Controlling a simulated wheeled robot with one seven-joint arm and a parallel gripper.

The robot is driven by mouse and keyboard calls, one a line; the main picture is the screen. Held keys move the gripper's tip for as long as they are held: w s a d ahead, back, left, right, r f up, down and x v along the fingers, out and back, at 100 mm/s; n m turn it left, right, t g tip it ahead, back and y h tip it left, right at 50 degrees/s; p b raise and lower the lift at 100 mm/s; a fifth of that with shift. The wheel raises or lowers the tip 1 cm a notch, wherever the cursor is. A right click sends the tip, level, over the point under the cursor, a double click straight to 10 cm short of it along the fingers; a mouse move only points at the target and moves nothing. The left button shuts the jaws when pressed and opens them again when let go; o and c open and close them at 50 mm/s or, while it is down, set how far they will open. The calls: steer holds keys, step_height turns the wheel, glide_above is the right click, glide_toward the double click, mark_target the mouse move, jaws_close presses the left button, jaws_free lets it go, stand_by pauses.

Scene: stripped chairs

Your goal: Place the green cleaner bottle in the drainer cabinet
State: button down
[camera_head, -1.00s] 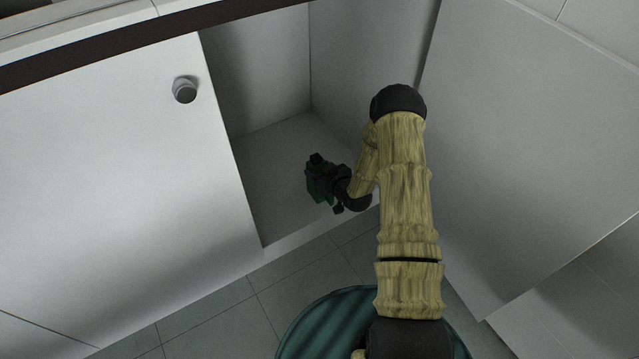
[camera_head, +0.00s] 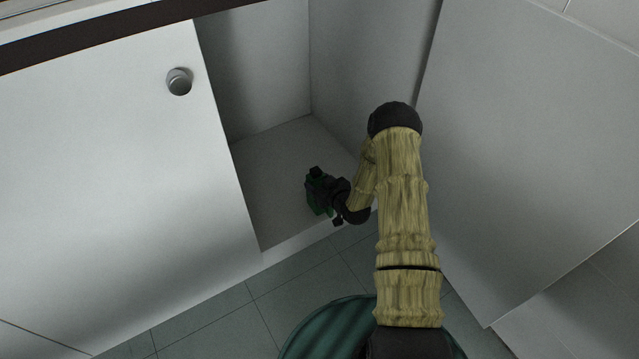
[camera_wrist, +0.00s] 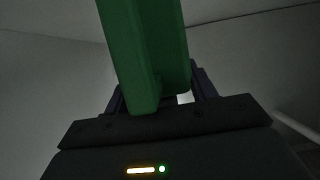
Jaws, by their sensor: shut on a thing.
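The green cleaner bottle (camera_head: 316,199) is small and dark in the head view, inside the open cabinet just above its floor or on it; I cannot tell which. My gripper (camera_head: 325,190) is shut on the bottle from the right and hides part of it. In the wrist view the green bottle (camera_wrist: 143,50) rises between the fingers of my gripper (camera_wrist: 160,95). The drainer cabinet (camera_head: 270,170) is open, with a pale floor and bare grey walls. The bottle is near the front part of that floor.
A closed white door panel with a round knob (camera_head: 179,82) stands left of the opening. An open door panel (camera_head: 530,150) stands to the right, close to my arm. The cabinet floor left of and behind the bottle is clear. Grey floor tiles (camera_head: 215,318) lie in front.

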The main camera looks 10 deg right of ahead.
steer(key=shift+c, duration=2.4)
jaws_free()
steer(key=shift+d, duration=0.1)
steer(key=shift+r, duration=0.2)
steer(key=p+v, duration=0.5)
steer(key=v, duration=0.7)
steer(key=shift+p, duration=0.3)
steer(key=shift+s+f, duration=0.1)
